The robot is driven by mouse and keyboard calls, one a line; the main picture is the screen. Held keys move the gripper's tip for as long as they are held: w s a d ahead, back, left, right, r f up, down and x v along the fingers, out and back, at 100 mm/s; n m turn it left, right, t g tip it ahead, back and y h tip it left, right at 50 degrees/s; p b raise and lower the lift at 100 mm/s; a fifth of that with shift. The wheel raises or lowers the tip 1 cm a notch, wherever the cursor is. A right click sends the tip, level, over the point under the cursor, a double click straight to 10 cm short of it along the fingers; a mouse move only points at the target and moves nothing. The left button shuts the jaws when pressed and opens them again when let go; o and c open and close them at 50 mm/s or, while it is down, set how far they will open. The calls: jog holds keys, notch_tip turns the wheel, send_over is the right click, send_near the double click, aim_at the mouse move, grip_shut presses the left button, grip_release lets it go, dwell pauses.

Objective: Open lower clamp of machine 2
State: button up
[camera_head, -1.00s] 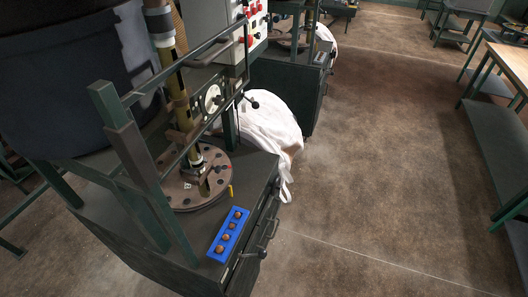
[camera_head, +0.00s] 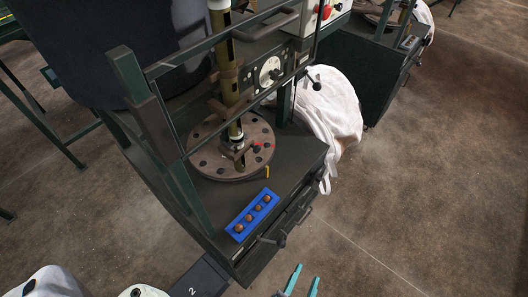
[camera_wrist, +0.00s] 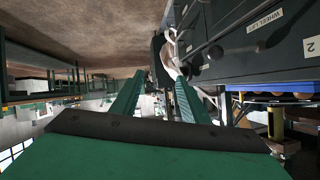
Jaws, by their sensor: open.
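Machine 2 (camera_head: 290,185) is a dark green cabinet in the middle of the head view, and its side marked "2" (camera_wrist: 312,47) fills the right of the wrist view. On its top is a brown round flange (camera_head: 205,160) around an upright pipe (camera_head: 226,85). Small red and yellow handles (camera_head: 267,171) show at the flange; I cannot tell which part is the lower clamp. A lever with a black knob (camera_head: 281,238) sticks out of the cabinet's front. My gripper (camera_head: 303,284) is open and empty at the bottom of the head view, apart from the cabinet. Its teal fingers also show in the wrist view (camera_wrist: 158,88).
A blue strip with several brown knobs (camera_head: 252,214) lies on the cabinet top. A white bag (camera_head: 328,105) hangs behind it. A green post (camera_head: 150,110) stands at its left. A second machine (camera_head: 365,70) is at the upper right. The floor on the right is clear.

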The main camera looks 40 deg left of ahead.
jog(key=w+a+f+n+g+y, duration=0.1)
jog(key=w+a+y, duration=0.35)
jog(key=w, duration=0.35)
jog(key=n+g+y, duration=1)
jog(key=n+y, duration=0.2)
jog(key=n, duration=0.2)
send_near(259, 150)
jog(key=a, duration=0.7)
jog(key=shift+w+a+r, duration=0.2)
jog(key=shift+w+a, duration=0.15)
jog(key=shift+a, duration=0.05)
grip_shut()
